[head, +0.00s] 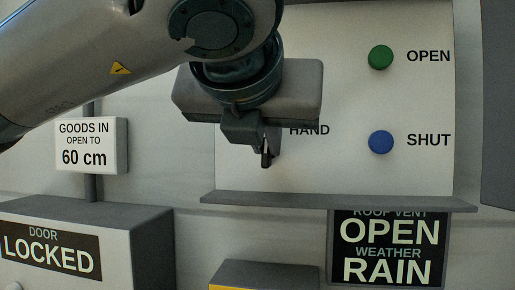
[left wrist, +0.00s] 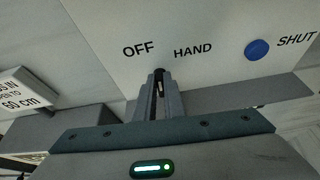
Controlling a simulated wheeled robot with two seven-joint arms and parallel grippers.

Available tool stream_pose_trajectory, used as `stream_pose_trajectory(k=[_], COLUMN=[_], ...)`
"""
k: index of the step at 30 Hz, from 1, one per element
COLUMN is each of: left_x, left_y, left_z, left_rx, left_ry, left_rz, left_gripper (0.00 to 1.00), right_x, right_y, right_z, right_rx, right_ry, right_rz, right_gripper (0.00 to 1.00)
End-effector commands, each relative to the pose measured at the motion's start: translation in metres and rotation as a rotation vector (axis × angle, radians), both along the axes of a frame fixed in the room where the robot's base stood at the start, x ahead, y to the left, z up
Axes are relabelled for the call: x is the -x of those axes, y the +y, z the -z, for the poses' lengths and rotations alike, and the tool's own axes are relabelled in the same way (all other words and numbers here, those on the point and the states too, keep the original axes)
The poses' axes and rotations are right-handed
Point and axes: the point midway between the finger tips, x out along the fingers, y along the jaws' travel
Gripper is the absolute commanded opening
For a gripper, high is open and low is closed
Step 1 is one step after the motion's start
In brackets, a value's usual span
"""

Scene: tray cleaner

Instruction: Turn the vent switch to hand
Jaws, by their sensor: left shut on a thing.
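The vent switch (left wrist: 160,74) is a small dark knob on a pale wall panel (head: 345,165). In the left wrist view it sits below and between the words OFF (left wrist: 138,49) and HAND (left wrist: 193,51). My left gripper (head: 266,158) is shut on the switch, its two fingers (left wrist: 158,95) on either side of it. In the head view my arm covers OFF and part of HAND, and the gripper hides most of the switch. I cannot tell exactly which way the switch points. My right gripper is in neither view.
A green OPEN button (head: 381,57) and a blue SHUT button (head: 381,142) stand right of the gripper. A ledge (head: 400,201) runs under the panel. Below are a roof vent sign (head: 388,248), reading OPEN and RAIN, and a DOOR LOCKED box (head: 140,232).

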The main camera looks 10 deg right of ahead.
Motion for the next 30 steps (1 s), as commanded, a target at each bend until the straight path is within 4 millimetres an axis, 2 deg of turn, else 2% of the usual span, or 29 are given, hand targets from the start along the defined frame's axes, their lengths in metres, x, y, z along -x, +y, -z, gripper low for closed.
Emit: stream_pose_trajectory(k=[1, 15, 30], left_x=[0.000, 0.003, 0.006], left_y=[-0.001, -0.006, -0.012], left_z=[0.004, 0.007, 0.009], left_rx=[-0.016, -0.345, -0.756], left_ry=[-0.010, -0.151, -0.323], left_rz=[-0.002, -0.004, -0.003], left_gripper=[0.00, 0.00, 0.00], right_x=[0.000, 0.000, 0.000], right_y=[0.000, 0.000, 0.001], right_z=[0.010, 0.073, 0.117], right_rx=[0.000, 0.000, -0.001], right_ry=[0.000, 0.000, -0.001], right_rz=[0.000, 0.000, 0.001], right_gripper=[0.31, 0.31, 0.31])
